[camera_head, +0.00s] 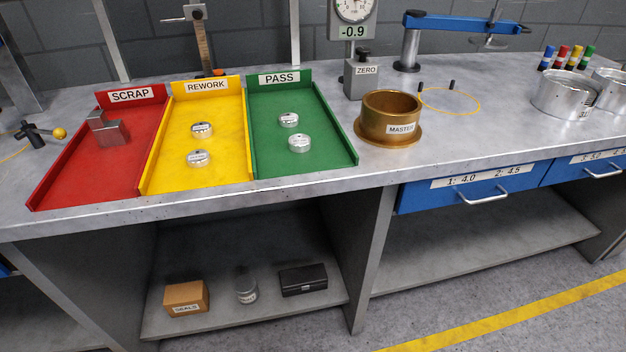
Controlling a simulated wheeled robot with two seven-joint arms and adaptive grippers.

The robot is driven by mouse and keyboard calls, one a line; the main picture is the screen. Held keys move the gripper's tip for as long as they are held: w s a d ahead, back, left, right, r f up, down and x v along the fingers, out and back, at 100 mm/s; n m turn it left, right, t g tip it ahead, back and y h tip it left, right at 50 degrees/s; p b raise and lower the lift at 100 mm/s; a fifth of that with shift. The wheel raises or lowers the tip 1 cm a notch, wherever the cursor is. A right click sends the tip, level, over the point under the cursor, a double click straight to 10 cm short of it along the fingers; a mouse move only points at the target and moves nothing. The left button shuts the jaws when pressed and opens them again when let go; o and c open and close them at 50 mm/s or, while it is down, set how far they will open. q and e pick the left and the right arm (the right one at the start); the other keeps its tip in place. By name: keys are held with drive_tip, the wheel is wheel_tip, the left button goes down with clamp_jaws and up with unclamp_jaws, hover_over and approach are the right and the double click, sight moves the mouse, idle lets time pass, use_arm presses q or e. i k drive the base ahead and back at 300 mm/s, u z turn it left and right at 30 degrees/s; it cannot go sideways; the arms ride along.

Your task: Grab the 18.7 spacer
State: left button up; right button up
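No label reading 18.7 is legible in the head view, so I cannot tell which thing is the 18.7 spacer. Two small silver round pieces, one farther back (202,129) and one nearer (199,158), lie in the yellow REWORK tray (207,181). Two similar pieces, one farther back (289,120) and one nearer (300,143), lie in the green PASS tray (300,165). Their markings are too small to read. Larger silver cylinders, one in front (563,97) and one at the edge (610,92), stand at the right. Neither gripper is in view.
The red SCRAP tray (75,180) holds a grey metal block (108,131). A brass MASTER ring (391,120) stands by the gauge reading -0.9 (352,30). Blue drawers (425,197) are shut below the bench (480,142). A box, jar and black case sit on the lower shelf (245,311).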

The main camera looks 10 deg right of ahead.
sight(297, 143)
drive_tip(key=z, duration=0.2)
drive_tip(key=k, duration=0.3)
drive_tip(key=u, duration=1.05)
drive_tip(key=i, duration=1.55)
drive_tip(key=z, duration=0.65)
